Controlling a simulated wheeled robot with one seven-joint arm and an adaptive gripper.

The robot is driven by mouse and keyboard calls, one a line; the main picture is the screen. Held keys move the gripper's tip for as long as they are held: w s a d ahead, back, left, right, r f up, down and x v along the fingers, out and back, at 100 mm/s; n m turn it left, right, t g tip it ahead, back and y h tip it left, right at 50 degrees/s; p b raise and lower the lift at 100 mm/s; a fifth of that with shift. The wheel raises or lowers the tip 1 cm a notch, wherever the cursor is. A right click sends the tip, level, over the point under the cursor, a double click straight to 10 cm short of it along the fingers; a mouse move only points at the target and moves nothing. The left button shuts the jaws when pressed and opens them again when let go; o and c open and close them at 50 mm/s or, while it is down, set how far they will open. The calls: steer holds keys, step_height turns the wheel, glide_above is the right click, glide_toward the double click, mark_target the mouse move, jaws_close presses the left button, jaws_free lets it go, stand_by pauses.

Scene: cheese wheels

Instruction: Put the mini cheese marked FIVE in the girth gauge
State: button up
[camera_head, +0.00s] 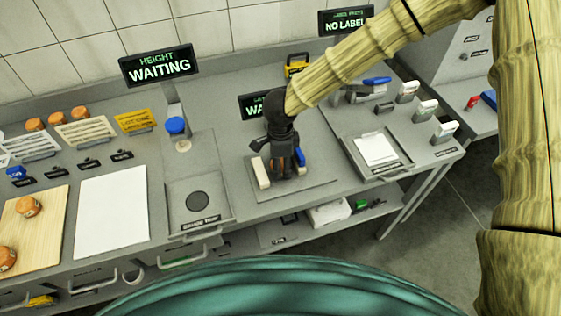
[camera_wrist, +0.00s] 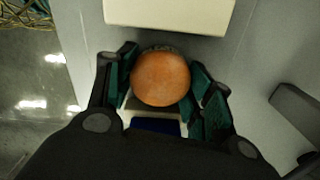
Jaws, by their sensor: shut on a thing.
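My gripper (camera_wrist: 163,82) is shut on an orange-brown round mini cheese (camera_wrist: 160,77), held between its two green-padded fingers. No FIVE mark can be read on the cheese. In the head view my gripper (camera_head: 280,168) points down over the girth gauge (camera_head: 310,189), a grey plate with a white block (camera_head: 260,172) on the left and a blue-and-white part on the right. The gripper hides the cheese there. In the wrist view the cheese lies between the gauge's white block (camera_wrist: 170,11) and the blue-and-white part (camera_wrist: 155,124). Whether it touches the plate I cannot tell.
Other mini cheeses sit on a wooden board (camera_head: 45,222) and behind white racks (camera_head: 85,131) at the left. A height station with a blue knob (camera_head: 175,125) and a dark-disc plate (camera_head: 215,211) stand left of the gauge. A tray with paper (camera_head: 375,150) is at its right.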

steer(key=shift+f, duration=0.1)
steer(key=o, duration=1.1)
steer(key=shift+c, duration=0.2)
step_height(320, 180, up, 12)
steer(key=b, duration=0.2)
